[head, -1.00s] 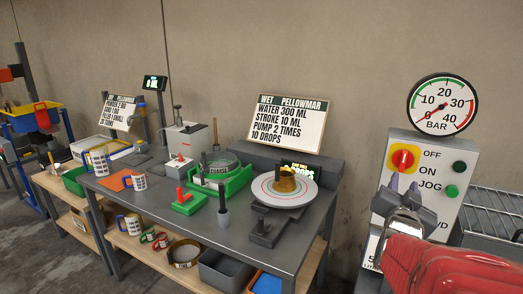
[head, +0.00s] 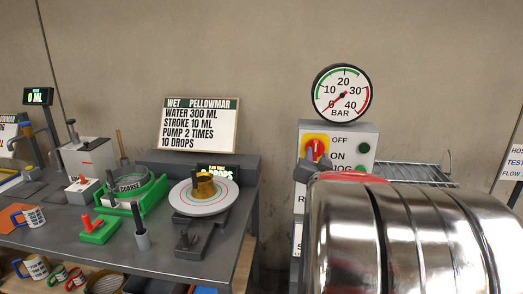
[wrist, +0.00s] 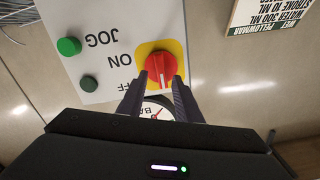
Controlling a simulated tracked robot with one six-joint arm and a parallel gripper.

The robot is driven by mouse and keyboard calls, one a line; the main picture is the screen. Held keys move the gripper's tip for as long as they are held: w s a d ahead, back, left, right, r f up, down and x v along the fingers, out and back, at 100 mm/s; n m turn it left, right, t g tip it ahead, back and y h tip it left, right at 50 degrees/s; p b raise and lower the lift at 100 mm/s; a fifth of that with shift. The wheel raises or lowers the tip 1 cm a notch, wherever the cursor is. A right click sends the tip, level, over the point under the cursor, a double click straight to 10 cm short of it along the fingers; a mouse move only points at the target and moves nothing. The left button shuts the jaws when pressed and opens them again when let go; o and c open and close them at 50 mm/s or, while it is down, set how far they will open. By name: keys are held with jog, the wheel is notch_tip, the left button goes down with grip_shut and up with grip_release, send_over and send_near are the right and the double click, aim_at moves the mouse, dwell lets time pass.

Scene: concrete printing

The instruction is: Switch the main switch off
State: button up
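The main switch is a red knob on a yellow plate (head: 315,147), on a light grey panel (head: 352,131) marked OFF, ON and JOG from top to bottom. In the wrist view, which is upside down, the red knob (wrist: 161,66) shows close up with a white mark on its lower edge, on the panel's OFF side. My gripper (wrist: 160,82) is at the knob, its two dark fingers apart with one tip on each side. I cannot tell whether they touch it. In the head view my arm hides most of the gripper and the lower panel.
A round pressure gauge (head: 342,93) sits above the panel, its needle near 0. Two green buttons (wrist: 69,46) are on the panel beside the labels. A wire rack (head: 412,174) stands right of the panel. A grey workbench (head: 150,235) with tools is to the left.

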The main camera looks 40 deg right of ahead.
aim_at(315, 151)
jog(key=x, duration=0.3)
jog(key=shift+w, duration=0.25)
jog(key=shift+s, duration=0.1)
jog(key=shift+c, duration=0.4)
jog(key=shift+d, duration=0.1)
grip_shut()
